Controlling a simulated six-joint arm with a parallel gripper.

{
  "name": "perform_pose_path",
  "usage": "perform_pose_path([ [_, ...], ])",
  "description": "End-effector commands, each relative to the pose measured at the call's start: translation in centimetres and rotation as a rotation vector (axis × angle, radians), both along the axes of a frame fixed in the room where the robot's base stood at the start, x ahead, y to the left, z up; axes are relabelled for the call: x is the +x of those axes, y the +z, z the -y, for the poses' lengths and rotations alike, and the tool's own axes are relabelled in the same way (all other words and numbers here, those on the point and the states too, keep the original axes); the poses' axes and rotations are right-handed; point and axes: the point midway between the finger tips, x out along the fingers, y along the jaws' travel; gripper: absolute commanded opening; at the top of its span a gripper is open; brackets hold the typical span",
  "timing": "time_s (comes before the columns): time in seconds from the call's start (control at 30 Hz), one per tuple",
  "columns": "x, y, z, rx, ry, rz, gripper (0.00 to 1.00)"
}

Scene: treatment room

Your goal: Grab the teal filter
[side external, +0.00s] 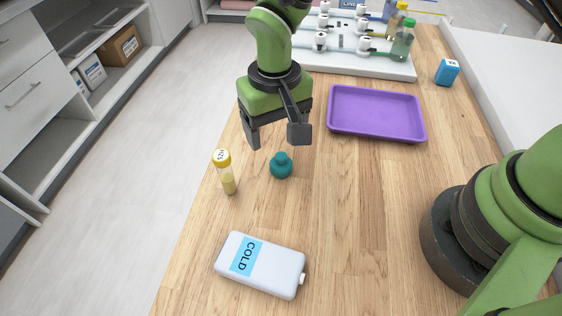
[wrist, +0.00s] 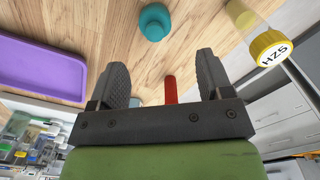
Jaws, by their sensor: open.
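The teal filter (side external: 281,166) stands on the wooden table, near the table's left edge in the side view. It also shows in the wrist view (wrist: 155,22), at the top middle, beyond the fingertips. My gripper (side external: 277,138) is open and empty. It hangs above the table, just behind the filter in the side view, and does not touch it. In the wrist view the two fingers (wrist: 162,72) stand wide apart with nothing held between them.
A vial with a yellow cap (side external: 225,172) stands close to the left of the filter. A white COLD pack (side external: 260,264) lies in front. A purple tray (side external: 376,113), a blue box (side external: 447,72) and a white rack with bottles (side external: 350,58) are behind. Bare table lies right of the filter.

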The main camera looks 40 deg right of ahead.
Motion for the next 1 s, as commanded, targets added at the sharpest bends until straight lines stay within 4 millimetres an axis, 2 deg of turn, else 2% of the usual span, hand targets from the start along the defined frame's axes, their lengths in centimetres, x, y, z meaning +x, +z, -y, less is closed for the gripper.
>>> perform_pose_path([
  [0.1,-0.1,-1.5,0.0,-0.001,-0.002,-0.002,0.73],
  [0.27,-0.3,-2.7,0.1,-0.001,-0.001,-0.002,0.73],
  [0.53,-0.9,-6.6,0.4,0.000,-0.001,-0.002,0.73],
  [0.83,-0.9,-7.1,0.3,0.002,-0.002,0.001,0.73],
  [0.87,-0.9,-7.1,0.3,0.002,-0.002,0.001,0.68],
  [1.0,-0.9,-7.1,0.3,0.002,-0.001,0.001,0.36],
])
